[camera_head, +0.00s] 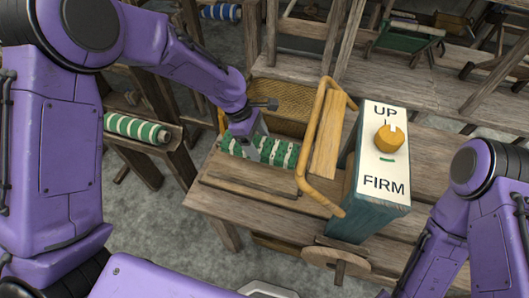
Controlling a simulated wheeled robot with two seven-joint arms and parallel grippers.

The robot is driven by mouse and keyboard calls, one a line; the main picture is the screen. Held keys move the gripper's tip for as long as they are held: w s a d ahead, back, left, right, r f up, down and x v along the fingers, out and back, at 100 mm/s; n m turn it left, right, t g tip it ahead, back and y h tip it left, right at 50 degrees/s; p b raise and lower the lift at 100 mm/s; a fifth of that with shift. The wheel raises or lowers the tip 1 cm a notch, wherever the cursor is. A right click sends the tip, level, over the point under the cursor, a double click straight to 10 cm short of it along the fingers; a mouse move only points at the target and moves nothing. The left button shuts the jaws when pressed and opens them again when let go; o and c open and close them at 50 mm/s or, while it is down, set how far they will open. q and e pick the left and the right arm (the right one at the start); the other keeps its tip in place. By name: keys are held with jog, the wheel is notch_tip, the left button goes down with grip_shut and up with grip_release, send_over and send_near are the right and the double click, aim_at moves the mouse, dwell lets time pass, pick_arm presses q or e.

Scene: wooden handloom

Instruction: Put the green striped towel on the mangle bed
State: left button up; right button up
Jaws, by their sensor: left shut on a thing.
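The green striped towel (282,153), a roll with green and white bands, is at the middle of the view over the wooden mangle bed (250,178). My left gripper (247,143) is shut on the towel near its left part and hides some of it. I cannot tell whether the towel touches the bed. My right arm shows at the right edge, but its gripper is not in view.
A yellow-brown bent handle frame (309,150) stands just right of the towel. Beyond it is a teal box marked UP and FIRM with an orange knob (389,138). Another green striped roll (137,128) lies on a wooden stand at left. A woven panel (285,98) is behind.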

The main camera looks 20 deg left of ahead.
pick_arm(q)
jog(key=s+f, duration=0.2)
jog(key=f, duration=0.1)
jog(key=s+f, duration=0.1)
jog(key=f, duration=0.1)
jog(key=shift+f+p, duration=0.2)
jog(key=shift+p, duration=0.2)
jog(key=f, duration=0.1)
jog(key=w+f, duration=0.2)
jog(key=shift+f, duration=0.4)
jog(key=shift+s+r, duration=0.15)
jog(key=shift+s, duration=0.25)
jog(key=o, duration=0.8)
jog(key=shift+c, duration=0.2)
jog(key=shift+o, duration=1.4)
jog(key=shift+w, duration=0.15)
jog(key=shift+r, duration=0.1)
jog(key=b+v, duration=0.1)
jog(key=v, duration=1.1)
pick_arm(e)
jog(key=shift+s+f, duration=0.2)
jog(key=shift+s, duration=0.7)
